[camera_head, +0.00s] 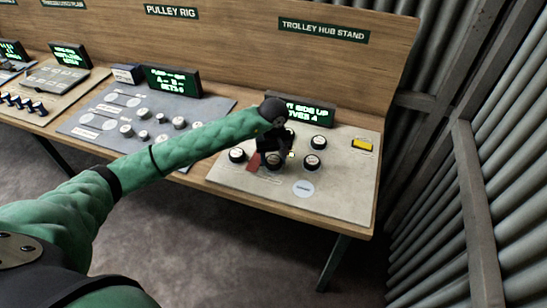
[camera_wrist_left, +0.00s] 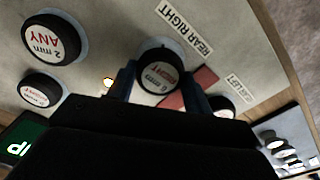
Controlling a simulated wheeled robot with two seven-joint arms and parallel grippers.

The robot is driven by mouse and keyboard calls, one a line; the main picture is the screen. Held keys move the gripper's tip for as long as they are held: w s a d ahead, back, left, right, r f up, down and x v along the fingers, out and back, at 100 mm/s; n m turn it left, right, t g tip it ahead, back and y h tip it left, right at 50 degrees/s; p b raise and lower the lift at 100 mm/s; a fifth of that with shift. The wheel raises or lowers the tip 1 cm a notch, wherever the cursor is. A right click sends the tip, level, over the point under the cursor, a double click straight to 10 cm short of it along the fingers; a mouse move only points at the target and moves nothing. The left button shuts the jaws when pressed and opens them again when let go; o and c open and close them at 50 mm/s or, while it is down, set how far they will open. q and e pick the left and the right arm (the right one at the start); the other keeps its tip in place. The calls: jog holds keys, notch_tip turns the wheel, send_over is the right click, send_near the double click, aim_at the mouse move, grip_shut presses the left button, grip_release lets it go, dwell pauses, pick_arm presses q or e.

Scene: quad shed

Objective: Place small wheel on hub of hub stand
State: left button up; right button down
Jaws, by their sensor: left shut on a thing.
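My left gripper (camera_head: 274,158) reaches down over the pale board (camera_head: 345,195) of the trolley hub stand. In the left wrist view its two fingers (camera_wrist_left: 163,88) are shut on a small black wheel (camera_wrist_left: 160,75) with a white face, seemingly marked 6 mm RIGHT. This wheel is beside the REAR RIGHT label (camera_wrist_left: 183,30); I cannot tell whether it touches the board. Other black wheels stand on the board: one at left (camera_head: 237,155), one at right (camera_head: 312,160) and one behind (camera_head: 318,142). The hub is not clearly visible. My right gripper is not in view.
A green-text display (camera_head: 310,115) stands behind the gripper. A red patch (camera_wrist_left: 201,78) lies by the held wheel. The pulley rig board (camera_head: 85,125) is to the left.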

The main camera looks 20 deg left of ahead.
pick_arm(q)
jog(key=shift+f, duration=0.6)
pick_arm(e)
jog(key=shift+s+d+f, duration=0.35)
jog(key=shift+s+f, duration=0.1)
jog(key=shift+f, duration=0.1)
pick_arm(q)
jog(key=shift+f, duration=0.1)
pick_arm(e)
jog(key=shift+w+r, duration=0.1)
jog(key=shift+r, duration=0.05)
pick_arm(q)
jog(key=o, duration=1)
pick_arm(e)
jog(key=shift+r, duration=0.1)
